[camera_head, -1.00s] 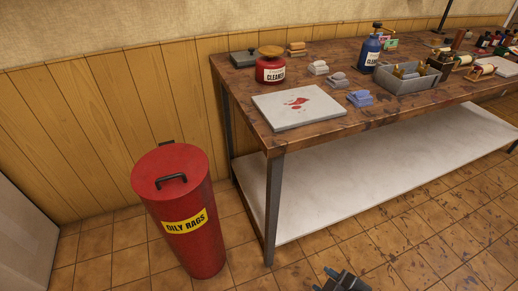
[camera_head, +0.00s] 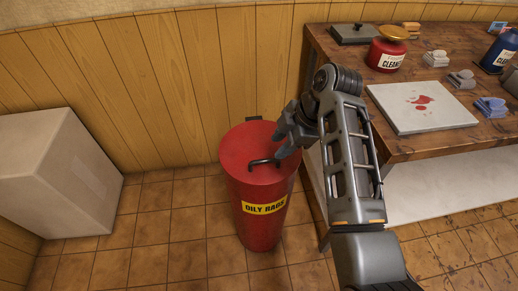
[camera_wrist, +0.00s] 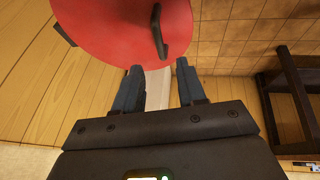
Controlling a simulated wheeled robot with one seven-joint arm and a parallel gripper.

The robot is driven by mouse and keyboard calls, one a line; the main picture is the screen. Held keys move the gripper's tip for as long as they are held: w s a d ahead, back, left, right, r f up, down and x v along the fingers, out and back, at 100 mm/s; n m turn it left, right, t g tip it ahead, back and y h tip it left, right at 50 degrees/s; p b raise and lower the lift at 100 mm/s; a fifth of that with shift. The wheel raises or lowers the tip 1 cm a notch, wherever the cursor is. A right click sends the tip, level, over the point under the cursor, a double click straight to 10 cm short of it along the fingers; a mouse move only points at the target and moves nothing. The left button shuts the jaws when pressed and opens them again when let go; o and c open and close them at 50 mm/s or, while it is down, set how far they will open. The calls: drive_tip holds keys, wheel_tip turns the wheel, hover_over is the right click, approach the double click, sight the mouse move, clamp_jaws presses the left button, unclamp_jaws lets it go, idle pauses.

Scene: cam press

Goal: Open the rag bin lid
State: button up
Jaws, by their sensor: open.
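The red rag bin (camera_head: 262,222) with a yellow "OILY RAGS" label stands on the tiled floor beside the workbench. Its round red lid (camera_head: 240,146) is down and carries a black handle (camera_head: 264,164). In the wrist view the lid (camera_wrist: 110,30) fills the upper middle, with the handle (camera_wrist: 158,32) just beyond the fingers. My gripper (camera_head: 284,146) is at the right side of the lid, close to the handle. In the wrist view my gripper (camera_wrist: 160,70) has its two fingers apart with nothing between them. Whether a finger touches the lid is unclear.
The wooden workbench (camera_head: 400,150) stands to the right, with a white slab (camera_head: 420,112), a red cleaner can (camera_head: 388,55) and rags on it. A pale box (camera_head: 60,175) stands at the left. Wood panelling (camera_head: 180,90) is close behind the bin. Floor left of the bin is clear.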

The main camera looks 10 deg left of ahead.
sight(265, 161)
drive_tip(key=shift+x, duration=3.85)
drive_tip(key=shift+c, duration=0.5)
clamp_jaws()
